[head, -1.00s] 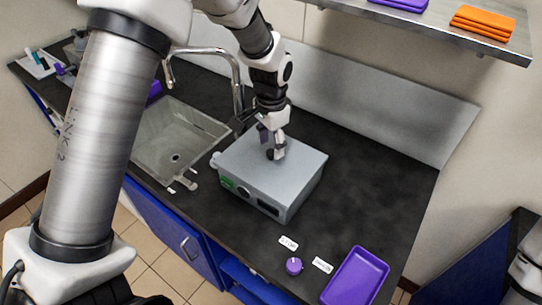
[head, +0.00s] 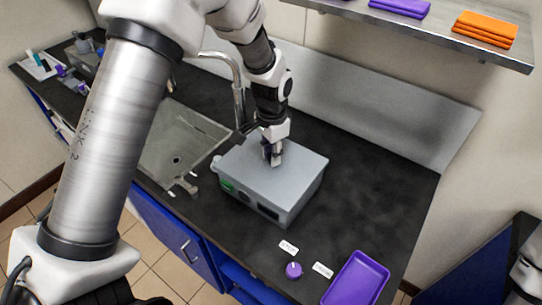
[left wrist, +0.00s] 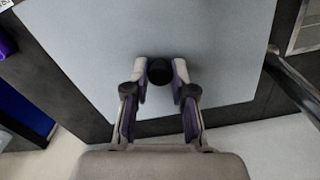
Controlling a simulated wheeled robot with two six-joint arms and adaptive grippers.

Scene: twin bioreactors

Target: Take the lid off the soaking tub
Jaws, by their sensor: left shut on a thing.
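The soaking tub (head: 240,204) is a grey box on the dark counter, with a green mark and dark round fittings on its front. Its flat grey lid (head: 300,167) lies on top, apparently level; I see no gap beneath it. The lid's black knob (left wrist: 160,72) shows in the left wrist view between my fingers. My left gripper (head: 273,158) points down over the lid's middle and is shut on this knob. The fingers mostly hide the knob in the head view. My right gripper is out of view.
A sink (head: 180,150) with a tall tap (head: 238,90) is left of the tub, the tap close behind it. A purple tray (head: 357,280), a small purple knob (head: 293,270) and white labels lie in front at right. A shelf (head: 450,40) hangs above at right. Counter right of the tub is clear.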

